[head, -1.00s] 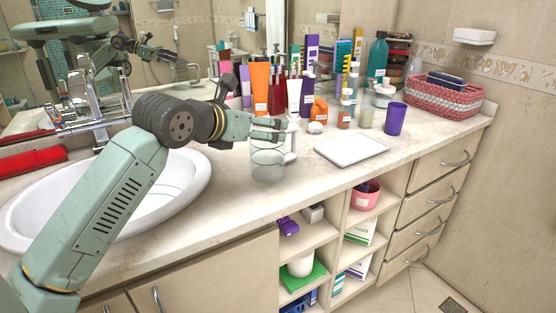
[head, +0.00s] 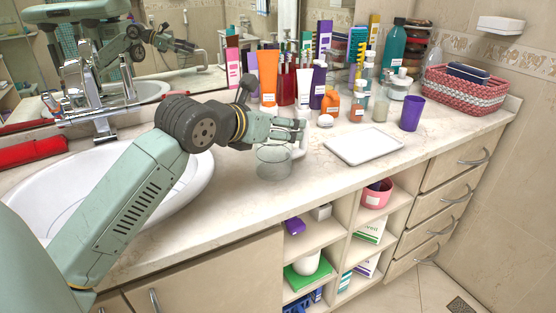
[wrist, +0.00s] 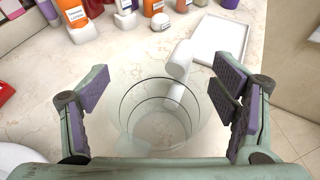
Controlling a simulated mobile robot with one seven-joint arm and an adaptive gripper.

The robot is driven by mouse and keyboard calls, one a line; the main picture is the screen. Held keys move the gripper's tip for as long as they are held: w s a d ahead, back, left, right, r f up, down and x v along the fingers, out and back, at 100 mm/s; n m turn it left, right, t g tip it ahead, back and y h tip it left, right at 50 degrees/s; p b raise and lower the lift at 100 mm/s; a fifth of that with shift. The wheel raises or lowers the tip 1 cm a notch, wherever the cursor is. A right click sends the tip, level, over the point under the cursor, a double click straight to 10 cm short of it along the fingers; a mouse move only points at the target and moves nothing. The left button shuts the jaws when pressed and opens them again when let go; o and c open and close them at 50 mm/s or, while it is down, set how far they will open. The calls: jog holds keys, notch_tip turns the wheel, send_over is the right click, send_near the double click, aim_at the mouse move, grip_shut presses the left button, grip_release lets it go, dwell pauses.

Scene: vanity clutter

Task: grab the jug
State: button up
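The jug is a clear glass vessel (head: 273,163) with a thick white handle. It stands upright on the counter, right of the sink. The wrist view shows its round rim (wrist: 160,112) from above, with the white handle (wrist: 179,62) on the far side. My gripper (head: 297,130) is over the jug in the head view and hides part of its top. In the wrist view my gripper (wrist: 160,92) is open, one padded finger on each side of the jug. Gaps show between the pads and the glass. Nothing is held.
A white tray (head: 364,146) lies right of the jug. Behind stand several bottles and tubes, including an orange tube (head: 269,78), and a small white jar (head: 325,121). A purple cup (head: 411,114) and a woven basket (head: 465,92) are farther right. The sink (head: 190,175) is left.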

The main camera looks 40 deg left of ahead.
jog(key=c, duration=1.4)
jog(key=shift+r, duration=0.1)
